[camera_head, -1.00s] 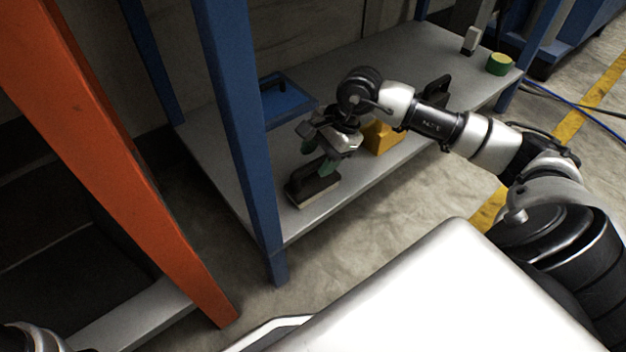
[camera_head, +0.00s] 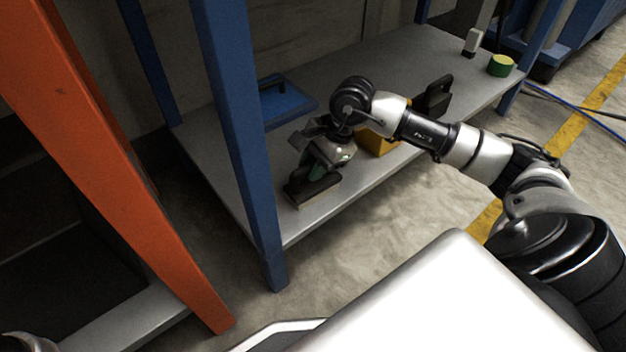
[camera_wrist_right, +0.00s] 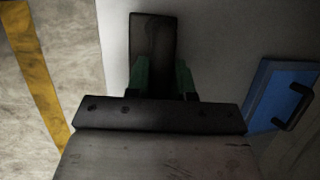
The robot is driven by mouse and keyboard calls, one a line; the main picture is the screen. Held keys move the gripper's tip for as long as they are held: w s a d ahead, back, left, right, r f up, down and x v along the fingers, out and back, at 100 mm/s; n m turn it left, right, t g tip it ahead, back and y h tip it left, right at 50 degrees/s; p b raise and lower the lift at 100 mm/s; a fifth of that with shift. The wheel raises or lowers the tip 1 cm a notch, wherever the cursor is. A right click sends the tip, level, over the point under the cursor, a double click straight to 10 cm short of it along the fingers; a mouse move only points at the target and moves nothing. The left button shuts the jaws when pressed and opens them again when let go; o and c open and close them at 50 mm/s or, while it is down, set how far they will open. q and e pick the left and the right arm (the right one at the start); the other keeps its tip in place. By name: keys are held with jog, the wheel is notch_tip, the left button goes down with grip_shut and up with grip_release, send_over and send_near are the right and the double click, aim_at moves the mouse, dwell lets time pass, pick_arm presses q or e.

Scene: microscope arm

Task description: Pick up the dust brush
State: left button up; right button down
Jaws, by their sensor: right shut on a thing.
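The dust brush (camera_head: 314,192) is a dark block with a pale lower edge, near the front left of the grey lower shelf. It appears to rest on the shelf. My right gripper (camera_head: 318,172) comes down on it from above, with green fingers on either side of its upper part. In the right wrist view the dark brush (camera_wrist_right: 153,38) extends ahead of the green fingers of the gripper (camera_wrist_right: 163,78), which are shut on it. The gripper hides part of the brush.
A blue tray (camera_head: 290,106) lies behind the gripper. A yellow block (camera_head: 376,144) sits under my right forearm, with a black handled object (camera_head: 435,98) to its right. A green-yellow round item (camera_head: 501,66) is farther right. A blue post (camera_head: 238,130) stands left of the brush.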

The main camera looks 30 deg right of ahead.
jog(key=shift+r+p, duration=0.7)
jog(key=shift+r, duration=0.1)
jog(key=r+p, duration=0.3)
jog(key=shift+d+r, duration=0.3)
jog(key=s+d+r+p, duration=0.4)
jog(key=d+r+p, duration=0.2)
jog(key=d, duration=0.4)
jog(key=shift+s, duration=0.3)
jog(key=shift+f, duration=0.1)
